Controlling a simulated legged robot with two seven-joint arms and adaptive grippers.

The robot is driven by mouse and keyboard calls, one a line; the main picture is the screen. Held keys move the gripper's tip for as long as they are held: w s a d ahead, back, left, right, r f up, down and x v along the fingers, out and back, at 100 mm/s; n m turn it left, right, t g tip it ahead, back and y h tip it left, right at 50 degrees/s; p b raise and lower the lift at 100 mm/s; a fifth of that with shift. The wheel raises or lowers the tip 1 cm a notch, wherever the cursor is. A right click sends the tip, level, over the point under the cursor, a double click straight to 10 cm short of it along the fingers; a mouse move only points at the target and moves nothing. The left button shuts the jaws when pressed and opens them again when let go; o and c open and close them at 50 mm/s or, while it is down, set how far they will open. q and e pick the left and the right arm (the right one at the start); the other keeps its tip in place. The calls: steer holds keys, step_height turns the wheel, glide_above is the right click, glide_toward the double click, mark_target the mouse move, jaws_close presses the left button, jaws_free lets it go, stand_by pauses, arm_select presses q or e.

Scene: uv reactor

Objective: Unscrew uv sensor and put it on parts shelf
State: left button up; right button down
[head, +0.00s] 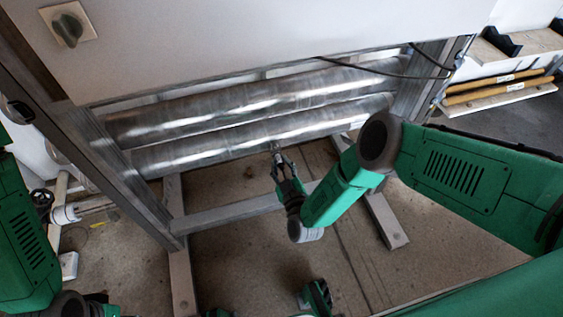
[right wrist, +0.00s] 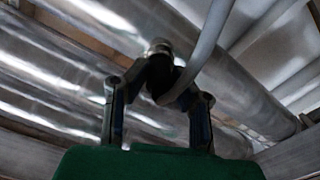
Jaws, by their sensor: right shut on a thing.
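The UV sensor (head: 276,147) is a small metallic fitting on the underside of the lower steel tube, at its middle. My right gripper (head: 279,161) reaches up to it from below and is shut on it. In the right wrist view the sensor (right wrist: 158,48) shows a metal top and a dark body between the two fingers of the right gripper (right wrist: 160,85). A grey cable runs from it. I cannot tell whether its thread is still engaged. A wooden shelf (head: 540,41), likely the parts shelf, stands at the upper right. My left gripper's fingers do not show.
Two long steel tubes (head: 250,98) lie in a metal frame (head: 240,213) under a white cabinet (head: 260,35) with a rotary knob (head: 69,29). Black cables hang at the right. Black holders (head: 500,40) and yellow rods (head: 495,85) occupy the shelving. Floor below is open between beams.

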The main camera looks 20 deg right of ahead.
steer(key=shift+w+d+r, duration=0.1)
steer(key=shift+w+r, duration=0.15)
steer(key=shift+w, duration=0.05)
steer(key=shift+n, duration=0.3)
steer(key=shift+a+r+n, duration=0.1)
steer(key=shift+a+n, duration=0.15)
steer(key=shift+n, duration=0.95)
steer(key=shift+d+n, duration=0.1)
steer(key=shift+n, duration=1.1)
steer(key=shift+n, duration=0.7)
steer(key=n, duration=0.4)
